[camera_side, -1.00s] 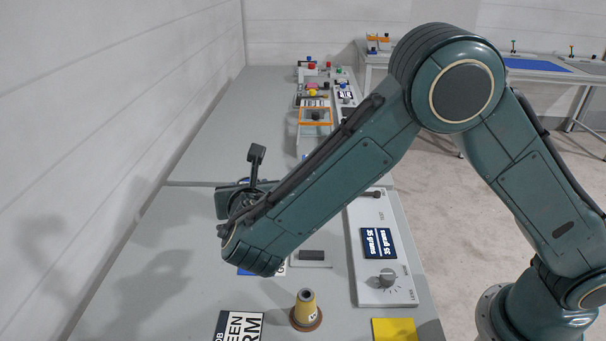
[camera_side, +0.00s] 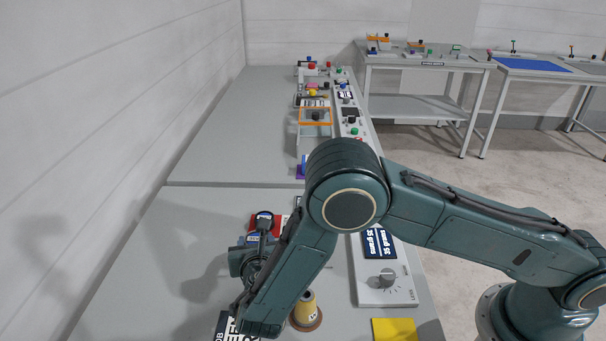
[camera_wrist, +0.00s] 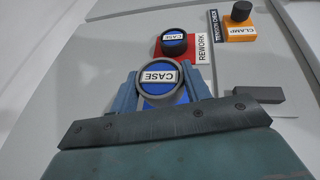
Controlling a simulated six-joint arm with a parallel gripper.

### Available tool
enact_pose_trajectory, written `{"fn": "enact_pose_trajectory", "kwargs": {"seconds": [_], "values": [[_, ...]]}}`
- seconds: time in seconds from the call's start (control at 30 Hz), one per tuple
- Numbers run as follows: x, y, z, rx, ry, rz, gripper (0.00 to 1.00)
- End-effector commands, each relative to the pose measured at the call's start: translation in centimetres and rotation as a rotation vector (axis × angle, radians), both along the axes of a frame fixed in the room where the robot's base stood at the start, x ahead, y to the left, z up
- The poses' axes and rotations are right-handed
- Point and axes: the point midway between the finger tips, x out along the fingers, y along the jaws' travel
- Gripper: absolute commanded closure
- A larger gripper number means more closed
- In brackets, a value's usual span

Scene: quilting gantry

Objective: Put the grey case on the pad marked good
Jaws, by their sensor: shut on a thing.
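In the wrist view the grey case (camera_wrist: 158,77), a round piece with a grey rim, blue face and "CASE" label, sits between the two blue-grey fingers of my gripper (camera_wrist: 163,88). The gripper is shut on it. A patch of blue (camera_wrist: 153,104) shows just below the case between the fingers; I cannot tell whether it is a pad or whether the case touches it. No "good" marking is readable now. In the side view my gripper (camera_side: 250,264) is low over the near table, left of my forearm, and the held case is mostly hidden.
A second, dark-rimmed case (camera_wrist: 174,43) stands on the red pad marked rework (camera_wrist: 203,48), just beyond the held one. An orange clamp block (camera_wrist: 240,29) is farther right. A yellow cone (camera_side: 307,308) and a scale (camera_side: 386,283) stand beside my forearm.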

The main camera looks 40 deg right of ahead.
Motion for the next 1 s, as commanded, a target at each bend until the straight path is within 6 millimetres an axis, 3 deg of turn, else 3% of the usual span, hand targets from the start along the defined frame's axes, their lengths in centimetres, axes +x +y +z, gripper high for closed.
{"fn": "enact_pose_trajectory", "kwargs": {"seconds": [0.37,0.73,1.0], "values": [[0.0,0.0,-0.9,-0.001,0.0,0.0,0.75],[0.0,0.0,-4.1,-0.001,0.001,-0.001,0.75],[0.0,0.0,-4.3,-0.001,-0.001,0.0,0.75]]}}
